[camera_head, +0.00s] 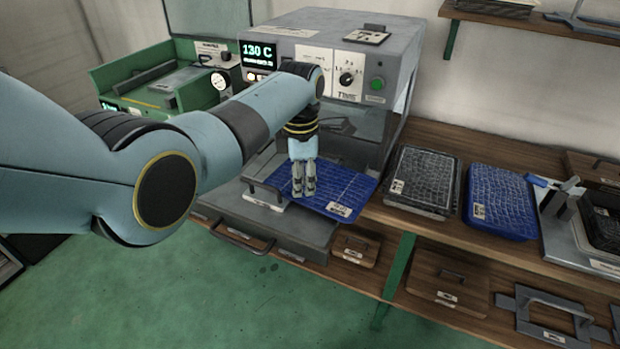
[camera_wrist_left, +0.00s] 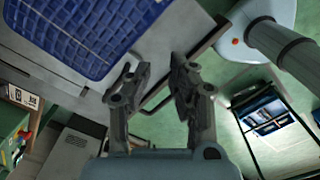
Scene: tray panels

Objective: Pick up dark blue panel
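A dark blue panel (camera_head: 345,187) with a grid pattern and a white label lies flat on the grey tray in front of the oven-like machine. It also shows at the upper left of the left wrist view (camera_wrist_left: 75,35). My left gripper (camera_head: 303,192) points down over the left part of this panel in the head view, hiding a little of it. In the left wrist view its fingers (camera_wrist_left: 155,75) are apart with nothing between them, and the panel lies beyond them to the upper left. Whether the fingertips touch the panel is unclear. My right gripper is not in view.
A second blue panel (camera_head: 502,200) and a black panel (camera_head: 422,180) lie on the wooden bench to the right. The grey machine (camera_head: 345,45) stands close behind my gripper, and a green unit (camera_head: 165,85) stands left of it. A metal handle (camera_head: 265,192) sits beside the panel.

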